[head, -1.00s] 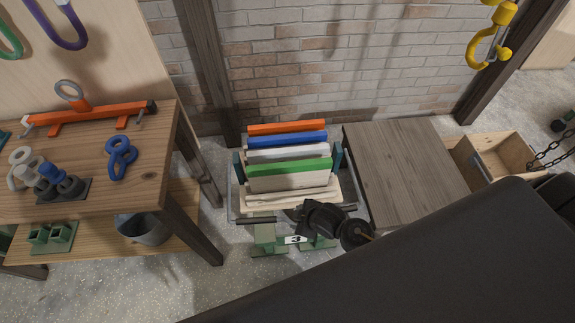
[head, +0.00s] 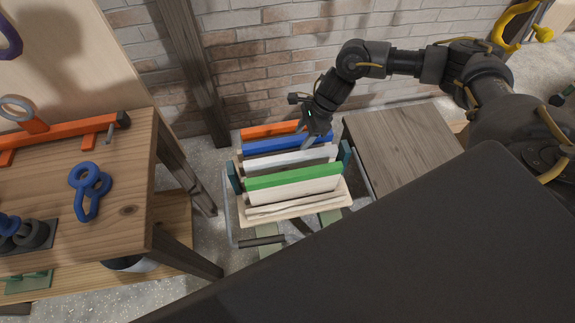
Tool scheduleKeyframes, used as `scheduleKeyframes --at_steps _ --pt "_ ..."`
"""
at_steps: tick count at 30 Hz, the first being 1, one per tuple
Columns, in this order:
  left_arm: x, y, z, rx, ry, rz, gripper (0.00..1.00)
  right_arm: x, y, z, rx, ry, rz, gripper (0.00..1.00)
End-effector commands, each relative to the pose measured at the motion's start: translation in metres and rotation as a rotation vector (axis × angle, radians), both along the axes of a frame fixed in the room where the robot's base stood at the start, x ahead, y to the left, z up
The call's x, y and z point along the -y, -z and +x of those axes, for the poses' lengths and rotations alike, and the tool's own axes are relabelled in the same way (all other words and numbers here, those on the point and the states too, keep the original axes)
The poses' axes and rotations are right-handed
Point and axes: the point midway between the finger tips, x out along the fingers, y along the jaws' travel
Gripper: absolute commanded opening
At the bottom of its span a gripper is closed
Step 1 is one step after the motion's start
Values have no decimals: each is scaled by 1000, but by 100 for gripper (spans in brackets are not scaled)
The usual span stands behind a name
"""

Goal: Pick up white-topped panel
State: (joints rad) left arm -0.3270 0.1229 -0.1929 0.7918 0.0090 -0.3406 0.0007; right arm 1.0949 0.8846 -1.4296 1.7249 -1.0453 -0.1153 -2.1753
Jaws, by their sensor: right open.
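The white-topped panel (head: 270,163) stands upright in a rack, between the blue-topped panel (head: 262,145) behind it and the green-topped panel (head: 285,179) in front. My right gripper (head: 309,142) is open and points down over the rack, above the right part of the white-topped and blue-topped panels. Its fingers are small and dark, and I cannot tell whether they touch a panel. My left gripper is out of view.
An orange-topped panel (head: 262,130) stands at the back of the rack. A wooden table (head: 130,210) with a blue shackle (head: 88,190) is at left. A dark wooden box top (head: 400,150) is right of the rack, and a brick wall (head: 270,50) is behind.

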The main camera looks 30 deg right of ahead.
Motion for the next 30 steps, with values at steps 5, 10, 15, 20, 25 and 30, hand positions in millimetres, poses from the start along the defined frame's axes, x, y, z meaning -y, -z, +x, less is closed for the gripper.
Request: scheduleKeyframes --at_steps 5,10,15,20,25,30 --pt "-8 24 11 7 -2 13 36 -3 32 1 0 -8 1 50" --pt "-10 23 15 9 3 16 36 -4 33 1 1 -5 2 50" --pt "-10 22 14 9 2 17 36 -8 45 1 -2 -2 3 50" --pt "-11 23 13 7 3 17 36 -17 68 3 -3 0 3 50" --pt "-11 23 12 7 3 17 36 -23 83 5 0 0 3 50" --pt "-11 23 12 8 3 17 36 -24 86 5 1 0 3 50"
